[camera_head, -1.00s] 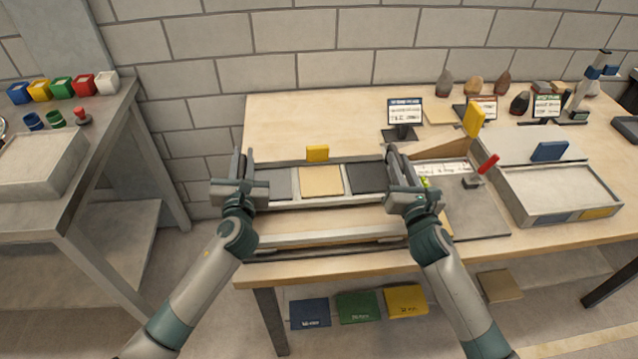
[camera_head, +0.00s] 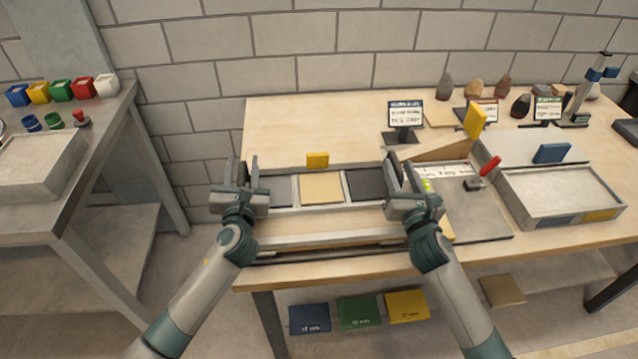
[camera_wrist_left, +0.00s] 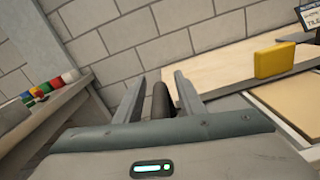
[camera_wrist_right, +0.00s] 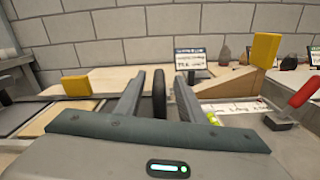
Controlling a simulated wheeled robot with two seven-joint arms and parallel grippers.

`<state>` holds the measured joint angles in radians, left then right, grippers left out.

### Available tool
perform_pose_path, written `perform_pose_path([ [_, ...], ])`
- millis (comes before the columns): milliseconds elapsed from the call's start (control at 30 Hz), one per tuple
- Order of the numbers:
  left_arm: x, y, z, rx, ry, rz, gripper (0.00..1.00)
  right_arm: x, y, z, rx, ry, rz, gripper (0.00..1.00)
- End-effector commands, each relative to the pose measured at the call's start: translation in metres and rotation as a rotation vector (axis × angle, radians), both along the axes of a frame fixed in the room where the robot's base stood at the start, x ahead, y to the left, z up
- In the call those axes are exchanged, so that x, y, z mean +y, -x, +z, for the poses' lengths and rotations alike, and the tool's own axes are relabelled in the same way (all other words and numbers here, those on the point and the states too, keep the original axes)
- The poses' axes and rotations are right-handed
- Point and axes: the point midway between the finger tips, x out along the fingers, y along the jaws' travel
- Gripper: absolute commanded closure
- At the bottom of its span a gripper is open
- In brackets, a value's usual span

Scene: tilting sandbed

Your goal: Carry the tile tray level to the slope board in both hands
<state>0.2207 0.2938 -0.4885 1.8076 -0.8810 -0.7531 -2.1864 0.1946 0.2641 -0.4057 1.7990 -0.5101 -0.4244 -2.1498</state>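The tile tray (camera_head: 294,190) lies level at the table's front middle, with two dark grey tiles either side of a tan tile (camera_head: 321,188). A yellow block (camera_head: 317,160) stands at its far edge. My left gripper (camera_head: 241,170) is at the tray's left end; in the left wrist view a dark handle (camera_wrist_left: 160,100) stands between its spread fingers, with gaps on both sides. My right gripper (camera_head: 399,172) is likewise spread around the right-end handle (camera_wrist_right: 159,93). A pale wedge-shaped board (camera_head: 440,147) rises rightward behind the right gripper; I cannot tell whether it is the slope board.
A grey panel (camera_head: 475,220) with a red-handled lever (camera_head: 489,166) is right of my right gripper. A shallow sand tray (camera_head: 560,190) lies further right. A small screen (camera_head: 405,115) stands behind. The back left tabletop (camera_head: 290,125) is clear. A side table (camera_head: 60,200) stands left.

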Motion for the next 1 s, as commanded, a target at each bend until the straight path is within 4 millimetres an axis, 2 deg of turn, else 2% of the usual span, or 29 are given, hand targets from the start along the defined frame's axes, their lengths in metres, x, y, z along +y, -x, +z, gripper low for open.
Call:
perform_pose_path([
  [267, -0.004, 0.029, -0.001, 0.001, 0.000, -0.001, 0.64, 0.000, 0.000, 0.000, 0.001, 0.000, 0.000, 0.64],
  [700, -0.015, 0.101, -0.001, 0.001, -0.001, 0.000, 0.64, 0.000, 0.000, 0.000, 0.001, 0.000, 0.000, 0.64],
  [833, -0.017, 0.112, 0.000, 0.000, -0.001, -0.001, 0.64, 0.000, 0.000, 0.000, 0.001, 0.000, 0.000, 0.64],
  [1000, -0.018, 0.117, 0.000, 0.001, -0.001, 0.000, 0.64, 0.000, 0.000, 0.000, 0.001, 0.000, 0.000, 0.64],
])
